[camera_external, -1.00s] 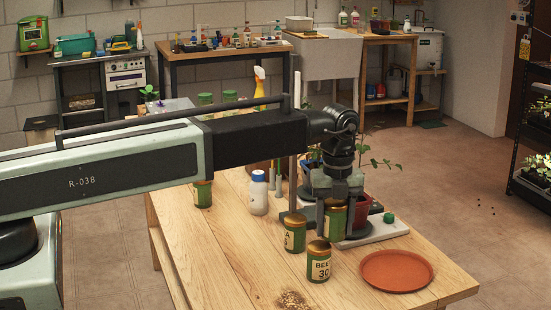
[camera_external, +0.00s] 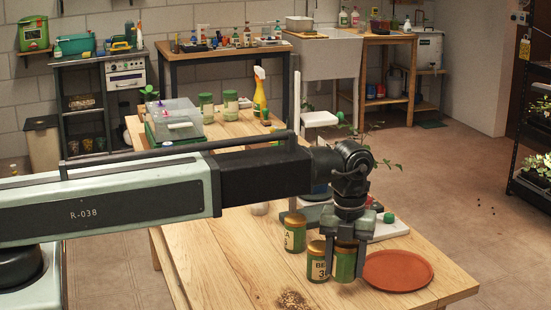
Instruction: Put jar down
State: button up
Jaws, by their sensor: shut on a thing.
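My gripper (camera_external: 346,262) points down over the near right part of the wooden table. It is shut on a green jar (camera_external: 345,262) with a gold lid, partly hidden by the fingers. The held jar is upright, at or just above the tabletop; I cannot tell if it touches. A second green jar with a gold lid and a cream label, marked 30 (camera_external: 317,262), stands close to its left. Another such jar (camera_external: 295,234) stands further left and back.
A round terracotta saucer (camera_external: 398,271) lies just right of my gripper. A white base with a green knob (camera_external: 389,218) is behind it. A spray bottle (camera_external: 260,92), jars (camera_external: 206,105) and a clear-lidded box (camera_external: 175,122) stand at the back.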

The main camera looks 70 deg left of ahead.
jog(key=b, duration=0.1)
send_over(387, 282)
jog(key=shift+f, duration=0.55)
notch_tip(387, 282, down, 4)
jog(key=b, duration=0.4)
jog(key=shift+w, duration=0.1)
jog(key=shift+r, duration=0.2)
jog(key=shift+f, duration=0.2)
jog(key=o, duration=1.2)
jog(key=shift+c, duration=0.2)
jog(key=shift+r, duration=0.15)
